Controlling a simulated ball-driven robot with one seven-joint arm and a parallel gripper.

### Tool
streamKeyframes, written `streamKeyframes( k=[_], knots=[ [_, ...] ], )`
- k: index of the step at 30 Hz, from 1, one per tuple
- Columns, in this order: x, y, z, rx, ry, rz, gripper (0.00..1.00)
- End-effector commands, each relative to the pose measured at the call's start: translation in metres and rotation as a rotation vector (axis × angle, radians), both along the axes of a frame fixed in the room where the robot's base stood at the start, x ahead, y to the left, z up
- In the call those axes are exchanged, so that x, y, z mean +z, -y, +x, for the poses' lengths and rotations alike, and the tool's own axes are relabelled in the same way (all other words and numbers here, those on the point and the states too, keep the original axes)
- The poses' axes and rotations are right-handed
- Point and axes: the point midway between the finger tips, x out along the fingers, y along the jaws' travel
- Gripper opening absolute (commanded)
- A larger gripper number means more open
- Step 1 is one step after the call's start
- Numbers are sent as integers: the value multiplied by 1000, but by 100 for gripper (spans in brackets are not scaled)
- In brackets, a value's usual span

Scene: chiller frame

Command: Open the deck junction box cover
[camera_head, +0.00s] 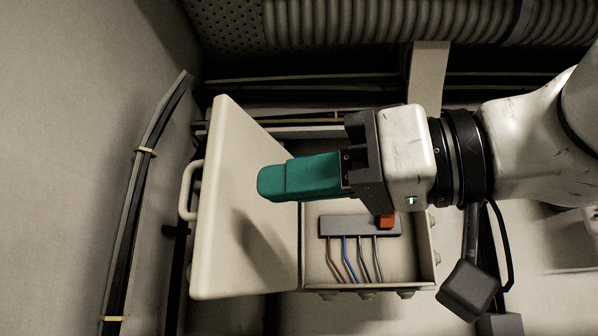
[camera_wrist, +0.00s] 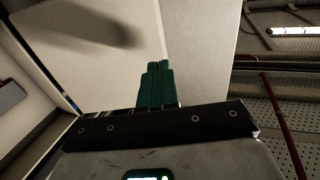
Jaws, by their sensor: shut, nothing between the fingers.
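The junction box (camera_head: 415,262) stands open in the head view. Its cream cover (camera_head: 235,235) is swung out to the left on the hinge side, with a handle (camera_head: 187,190) on its outer face. Inside the box are a grey terminal block (camera_head: 345,225) with several coloured wires and an orange part (camera_head: 387,220). My gripper (camera_head: 262,183) has teal fingers, shut and empty, pointing left in front of the box opening toward the cover's inner face. In the wrist view the shut fingers (camera_wrist: 158,66) show before a pale panel; whether they touch the cover is unclear.
Bundled cables (camera_head: 143,175) run along the wall at the left. A ribbed duct (camera_head: 400,22) and a perforated panel lie above the box. Dark pipes run behind it. The wrist view shows a red pipe (camera_wrist: 278,125) at the right.

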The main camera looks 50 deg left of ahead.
Motion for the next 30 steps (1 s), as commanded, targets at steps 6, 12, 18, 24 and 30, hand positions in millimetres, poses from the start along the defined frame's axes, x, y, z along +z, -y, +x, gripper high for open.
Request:
streamKeyframes(
  k=[6, 12, 18, 24, 30],
  knots=[
    [-2, 25, 16, -3, -2, 2, 0],
    [-2, 52, 33, -5, -2, 3, 0],
    [-1, 76, 47, -3, -1, 2, 0],
    [0, 86, 52, -2, 0, 2, 0],
    [0, 86, 52, -2, -1, 2, 0]
  ],
)
